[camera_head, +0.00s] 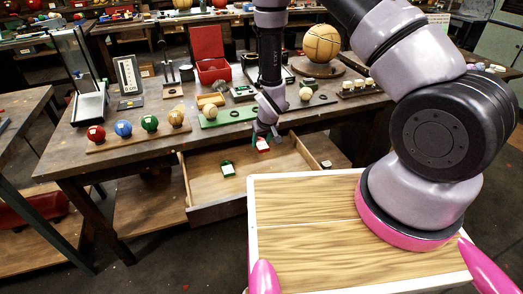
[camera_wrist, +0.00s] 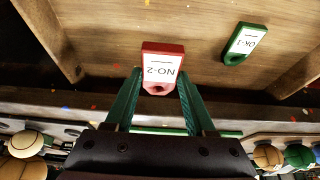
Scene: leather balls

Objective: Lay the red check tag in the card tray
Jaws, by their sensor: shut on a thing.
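The red check tag (camera_wrist: 161,68), with a white label reading NO-2, is between the green fingers of my gripper (camera_wrist: 158,90) in the wrist view. The fingers are shut on its near end. In the head view, the red tag (camera_head: 262,145) and my gripper (camera_head: 266,134) are over the back part of an open wooden drawer (camera_head: 205,211). A green tag (camera_wrist: 245,44) marked OK-1 lies on the drawer floor; it also shows in the head view (camera_head: 228,169). I cannot tell for certain which thing is the card tray.
The drawer's side walls and the bench edge (camera_head: 130,166) border the space around my gripper. On the bench stand a row of coloured balls (camera_head: 122,128), an open red box (camera_head: 208,62) and a large ball (camera_head: 321,44). Much of the drawer floor is bare.

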